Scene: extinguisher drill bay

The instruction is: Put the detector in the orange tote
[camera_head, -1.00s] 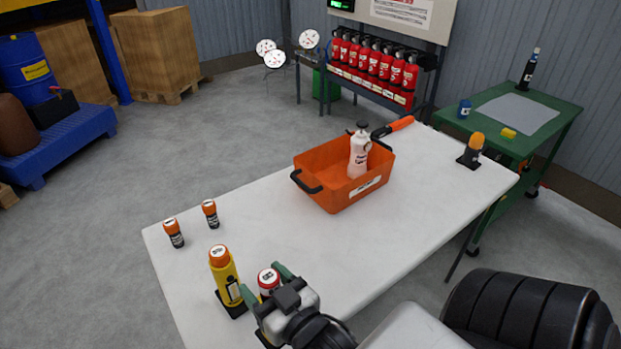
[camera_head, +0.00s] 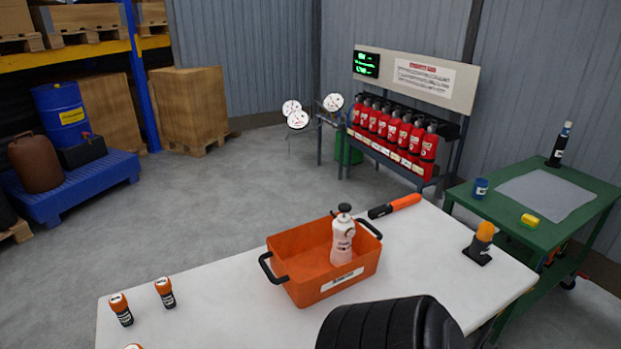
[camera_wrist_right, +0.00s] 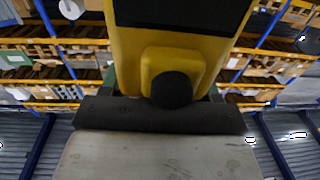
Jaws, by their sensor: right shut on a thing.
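The orange tote (camera_head: 312,290) stands on the white table with its black handles out at two ends. A white bottle with a dark top (camera_head: 342,241) stands in it. My right gripper (camera_wrist_right: 160,92) is shut on a yellow device, apparently the detector (camera_wrist_right: 128,62), in the right wrist view. The device has a dark panel and a round black knob; the rest of it is cut off by the frame. The right gripper is outside the head view. My left gripper shows in neither view.
Two orange-capped black cylinders (camera_head: 120,309) (camera_head: 165,292) stand at the table's left. An orange-and-black tool (camera_head: 395,206) lies behind the tote. An orange-topped item (camera_head: 482,242) stands on the right. A green cart (camera_head: 535,235) is beyond.

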